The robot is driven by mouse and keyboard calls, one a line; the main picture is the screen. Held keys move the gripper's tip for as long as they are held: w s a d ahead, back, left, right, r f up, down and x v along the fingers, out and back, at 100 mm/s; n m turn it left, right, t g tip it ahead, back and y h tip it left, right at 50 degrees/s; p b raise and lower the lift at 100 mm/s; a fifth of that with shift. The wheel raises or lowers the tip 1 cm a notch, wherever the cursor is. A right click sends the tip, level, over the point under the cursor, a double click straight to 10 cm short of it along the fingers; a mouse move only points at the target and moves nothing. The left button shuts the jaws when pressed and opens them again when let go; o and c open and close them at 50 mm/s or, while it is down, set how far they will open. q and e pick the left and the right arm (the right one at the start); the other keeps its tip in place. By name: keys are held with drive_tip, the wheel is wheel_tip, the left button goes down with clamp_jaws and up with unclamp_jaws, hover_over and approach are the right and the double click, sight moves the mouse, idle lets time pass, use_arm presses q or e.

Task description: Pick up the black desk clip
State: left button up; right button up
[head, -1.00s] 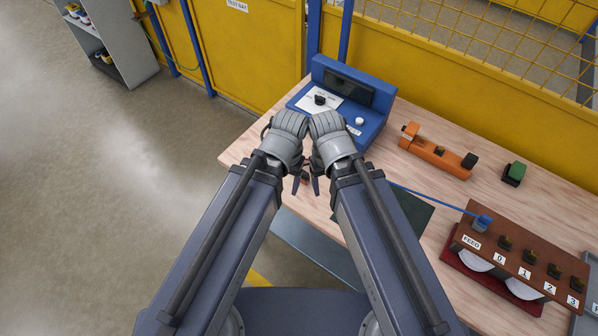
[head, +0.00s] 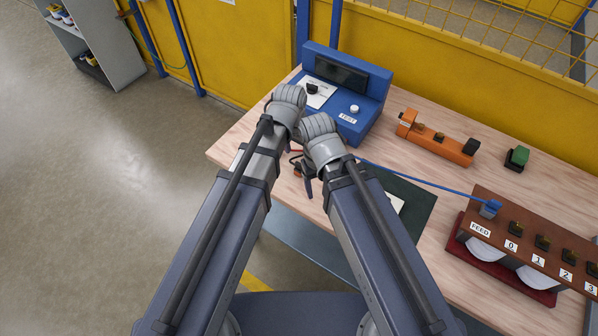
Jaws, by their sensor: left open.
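A small black piece sits on the white card of the blue test box (head: 312,88), but I cannot tell if it is the desk clip. Small dark and reddish parts (head: 296,160) show near the table's front-left edge, below my wrists; I cannot make out what they are. My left gripper (head: 294,128) is open, near the front of the test box, with its fingers mostly hidden by the wrists. My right gripper (head: 309,184) shows one dark finger pointing down near the table's edge; the rest is hidden behind its wrist.
An orange fixture (head: 436,139) and a green-and-black block (head: 516,158) stand on the right. A blue cable (head: 425,180) runs from the brown FEED panel (head: 520,243) to behind my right wrist. A dark mat (head: 415,205) lies beside my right arm.

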sight(299, 164)
use_arm(q)
drive_tip(key=shift+w+d+f+b, duration=0.1)
drive_tip(key=shift+w+f+b, duration=0.1)
drive_tip(key=shift+f+b, duration=1.1)
drive_tip(key=shift+w+d+f+b, duration=0.1)
drive_tip(key=shift+w+f+b, duration=0.05)
drive_tip(key=shift+f+b, duration=1.2)
drive_tip(key=shift+w+d+f+b, duration=0.1)
drive_tip(key=shift+w+f+b, duration=0.1)
drive_tip(key=shift+f+b, duration=1.1)
use_arm(e)
drive_tip(key=shift+f, duration=3.95)
use_arm(q)
drive_tip(key=shift+r, duration=0.1)
use_arm(e)
drive_tip(key=shift+r, duration=0.1)
use_arm(q)
clamp_jaws()
